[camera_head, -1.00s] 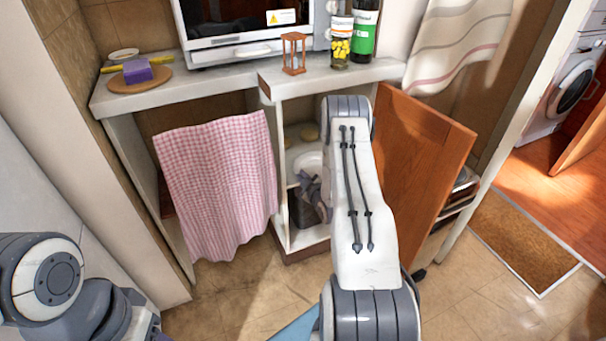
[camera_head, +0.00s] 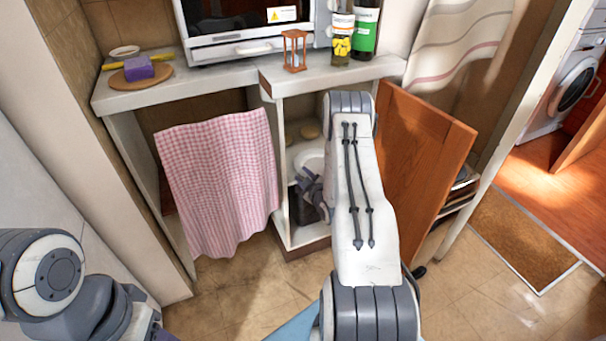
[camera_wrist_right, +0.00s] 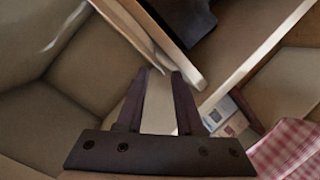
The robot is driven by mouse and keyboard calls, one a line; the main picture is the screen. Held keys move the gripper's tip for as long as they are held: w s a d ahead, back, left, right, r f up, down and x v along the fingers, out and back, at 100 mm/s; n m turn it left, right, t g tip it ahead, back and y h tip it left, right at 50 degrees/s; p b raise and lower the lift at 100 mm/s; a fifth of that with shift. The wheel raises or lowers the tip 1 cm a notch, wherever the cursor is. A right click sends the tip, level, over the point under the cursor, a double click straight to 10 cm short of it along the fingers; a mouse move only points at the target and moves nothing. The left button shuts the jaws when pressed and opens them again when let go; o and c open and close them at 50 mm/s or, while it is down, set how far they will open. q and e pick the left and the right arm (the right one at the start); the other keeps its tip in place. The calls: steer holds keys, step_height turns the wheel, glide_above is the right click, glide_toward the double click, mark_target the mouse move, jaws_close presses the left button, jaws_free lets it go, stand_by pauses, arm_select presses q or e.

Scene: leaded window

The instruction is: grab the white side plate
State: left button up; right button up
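A white plate (camera_head: 310,160) lies on a shelf inside the open cabinet in the head view, partly hidden by my right arm and gripper. My right gripper (camera_head: 308,186) is inside the cabinet opening, close to the front of that plate. In the right wrist view its two dark fingers (camera_wrist_right: 161,74) stand apart with a gap between them. A pale, thin-edged shape (camera_wrist_right: 140,35) lies just beyond the fingertips by a shelf edge; I cannot tell whether it is the plate. My left arm shows at lower left, but its gripper is outside the view.
An open wooden door (camera_head: 425,150) stands right of my right arm. A pink checked cloth (camera_head: 220,185) hangs at left. The counter (camera_head: 215,83) above holds an hourglass (camera_head: 294,50), bottles (camera_head: 364,30), a microwave (camera_head: 240,48) and a small white dish (camera_head: 124,51). Round items (camera_head: 310,131) sit deeper inside.

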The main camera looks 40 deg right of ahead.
steer(key=p+v, duration=0.1)
steer(key=v, duration=0.8)
steer(key=shift+d, duration=0.15)
steer(key=shift+s+r, duration=0.1)
steer(key=shift+c, duration=0.2)
